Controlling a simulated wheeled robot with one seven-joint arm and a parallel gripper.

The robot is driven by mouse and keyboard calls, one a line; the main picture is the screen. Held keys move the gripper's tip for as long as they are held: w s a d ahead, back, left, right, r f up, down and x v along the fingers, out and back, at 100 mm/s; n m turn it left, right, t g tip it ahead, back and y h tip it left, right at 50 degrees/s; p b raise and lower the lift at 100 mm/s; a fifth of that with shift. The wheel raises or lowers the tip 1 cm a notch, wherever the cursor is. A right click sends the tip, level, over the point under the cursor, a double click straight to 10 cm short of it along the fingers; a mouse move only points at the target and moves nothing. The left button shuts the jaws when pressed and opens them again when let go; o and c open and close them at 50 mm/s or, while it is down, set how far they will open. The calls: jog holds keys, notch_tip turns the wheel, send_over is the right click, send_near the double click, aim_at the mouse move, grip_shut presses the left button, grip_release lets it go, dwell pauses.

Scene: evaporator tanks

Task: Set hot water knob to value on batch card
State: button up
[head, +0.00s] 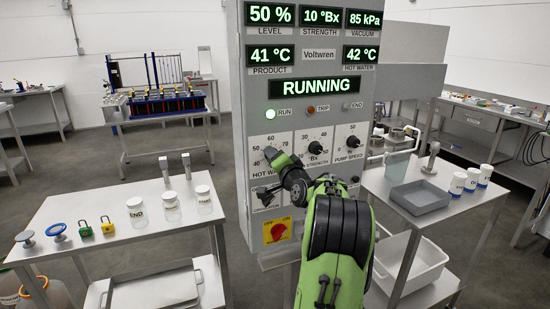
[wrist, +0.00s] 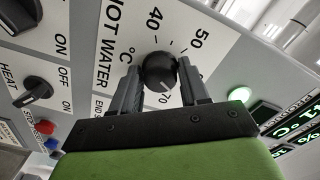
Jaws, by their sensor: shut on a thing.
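The hot water knob (wrist: 160,70) is a round black knob on a white dial plate marked in °C. My gripper (wrist: 160,80) is shut on it, one finger on each side. In the wrist view, 40, 50 and 70 show around the knob; a pale pointer mark sits on its lower side, towards the 70, but its exact setting is hard to tell. In the head view my gripper (head: 276,165) covers the knob at the panel's hot water dial. The hot water display (head: 362,55) reads 42 °C. I cannot make out a batch card.
The control panel (head: 305,105) shows RUNNING with a lit RUN lamp. The strength knob (head: 315,148) and pump speed knob (head: 353,142) sit close right of my gripper. A heat switch (wrist: 37,91) is beside the dial. Steel tables with jars (head: 138,212) and a grey tray (head: 419,197) flank the panel.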

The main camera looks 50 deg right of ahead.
jog(key=shift+m, duration=0.3)
jog(key=o, duration=1.1)
jog(key=shift+c, duration=0.2)
jog(key=b+v, duration=0.2)
jog(key=v, duration=1.3)
jog(key=shift+s+a+b, duration=0.2)
jog(key=shift+s+b, duration=0.1)
jog(key=shift+s, duration=0.05)
